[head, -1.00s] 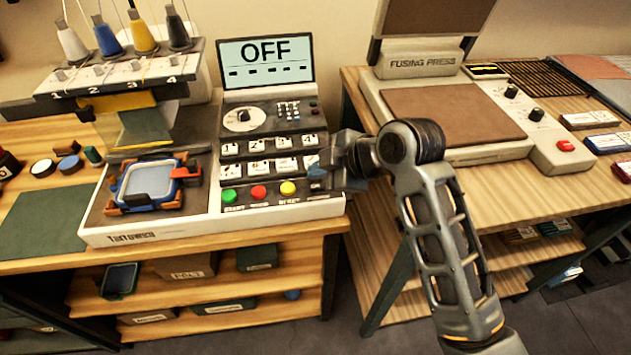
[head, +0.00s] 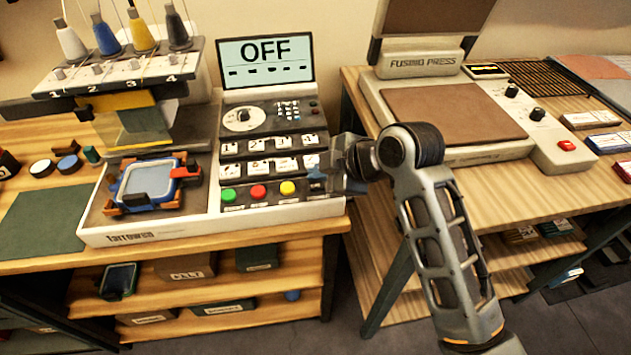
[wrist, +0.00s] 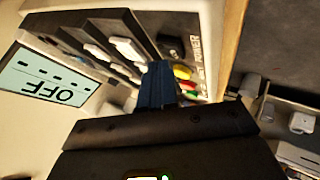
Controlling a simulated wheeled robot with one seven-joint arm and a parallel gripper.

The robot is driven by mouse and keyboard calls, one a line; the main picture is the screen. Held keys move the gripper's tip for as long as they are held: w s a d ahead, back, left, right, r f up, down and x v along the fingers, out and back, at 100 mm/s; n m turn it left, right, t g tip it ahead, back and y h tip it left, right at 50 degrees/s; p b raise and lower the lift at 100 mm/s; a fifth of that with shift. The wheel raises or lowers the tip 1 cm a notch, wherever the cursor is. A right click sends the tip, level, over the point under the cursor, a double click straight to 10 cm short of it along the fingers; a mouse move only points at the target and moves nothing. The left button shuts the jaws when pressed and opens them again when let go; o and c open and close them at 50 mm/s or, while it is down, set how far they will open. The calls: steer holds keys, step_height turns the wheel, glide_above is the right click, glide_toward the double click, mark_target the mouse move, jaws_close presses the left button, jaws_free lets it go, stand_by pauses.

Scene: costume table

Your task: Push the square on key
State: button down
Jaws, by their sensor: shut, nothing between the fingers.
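A dark square key (wrist: 171,46) sits at the end of the coloured button row on the embroidery machine's panel, beside lettering that seems to read POWER. My gripper (head: 317,184) is shut and empty at the panel's lower right corner. In the wrist view its blue fingertips (wrist: 159,68) are close to the dark key; I cannot tell whether they touch the panel. The machine's screen (head: 265,62) reads OFF.
Green (head: 229,195), red (head: 258,192) and yellow (head: 287,188) round buttons lie left of my fingers. Rows of white keys (head: 284,164) are above them. A hoop (head: 150,184) sits at left. A fusing press (head: 450,110) stands on the right table.

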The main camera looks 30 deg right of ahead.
mark_target(320, 186)
steer(key=shift+f+b, duration=0.3)
steer(key=shift+f, duration=0.2)
stand_by(0.4)
steer(key=shift+r, duration=0.2)
steer(key=shift+r+p, duration=0.8)
steer(key=shift+p, duration=0.05)
step_height(320, 186, up, 6)
steer(key=p, duration=0.5)
